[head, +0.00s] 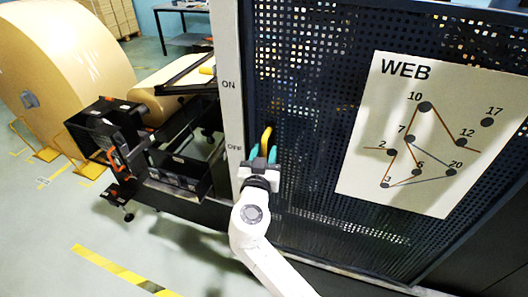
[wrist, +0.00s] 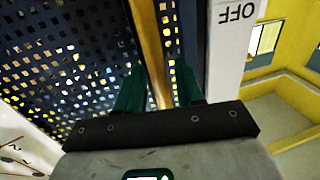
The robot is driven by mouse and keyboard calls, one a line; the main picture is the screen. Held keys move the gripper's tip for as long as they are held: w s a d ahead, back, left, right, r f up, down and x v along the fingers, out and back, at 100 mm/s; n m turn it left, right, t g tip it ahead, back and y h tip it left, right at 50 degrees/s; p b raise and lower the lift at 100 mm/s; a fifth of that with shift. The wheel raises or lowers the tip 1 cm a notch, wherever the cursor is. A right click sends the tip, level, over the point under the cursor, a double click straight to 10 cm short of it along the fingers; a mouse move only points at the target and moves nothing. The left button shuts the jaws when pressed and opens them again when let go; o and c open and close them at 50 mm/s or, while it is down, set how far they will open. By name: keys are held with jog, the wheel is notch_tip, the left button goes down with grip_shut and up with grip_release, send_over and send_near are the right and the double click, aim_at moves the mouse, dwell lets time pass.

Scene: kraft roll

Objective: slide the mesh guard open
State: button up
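The mesh guard (head: 310,120) is a dark perforated panel in the middle of the head view. It also fills the left of the wrist view (wrist: 60,60). Its handle (head: 266,140) is a yellow upright bar near the panel's left edge. My gripper (head: 263,156) is at the handle's lower part. In the wrist view the handle (wrist: 149,45) runs between the two green fingers of my gripper (wrist: 157,85). The left finger looks close to the bar; a strip of mesh shows between the bar and the right finger. The fingers are apart, and the handle's lower end is hidden.
A white WEB diagram board (head: 425,135) is on the mesh at the right. Black machinery (head: 165,150) and a large kraft roll (head: 70,70) are at the left. Clear floor shows at lower left.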

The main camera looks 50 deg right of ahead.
jog(key=shift+c, duration=0.4)
grip_shut()
